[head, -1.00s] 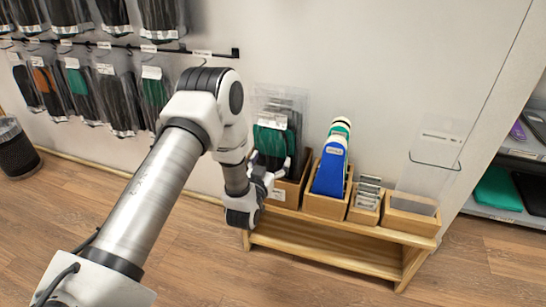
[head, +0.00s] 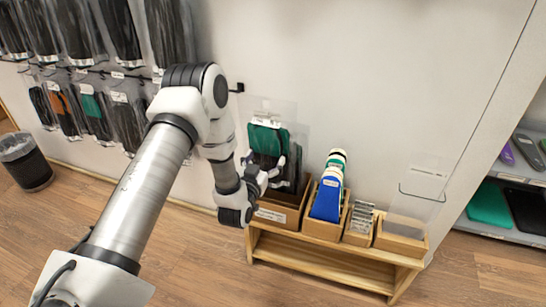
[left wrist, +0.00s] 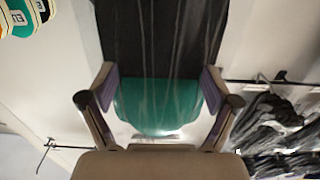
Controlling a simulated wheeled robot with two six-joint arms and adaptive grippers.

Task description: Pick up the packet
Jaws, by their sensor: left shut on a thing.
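The packet (head: 266,138) is a clear bag with a green and black insole and a white label, standing up above the leftmost wooden box. My left gripper (head: 272,168) is shut on its lower part from the front. In the left wrist view the packet (left wrist: 160,104) fills the middle, and the fingers of my left gripper (left wrist: 158,98) press its two sides. The packet's lower end is partly hidden by the gripper in the head view. My right gripper is not in view.
A wooden bench (head: 325,268) carries the leftmost box (head: 279,214), a box with blue insoles (head: 327,200), a small box of metal pieces (head: 360,221) and an empty-looking box (head: 401,240). Packets hang on the wall at left. A bin (head: 27,162) stands on the floor.

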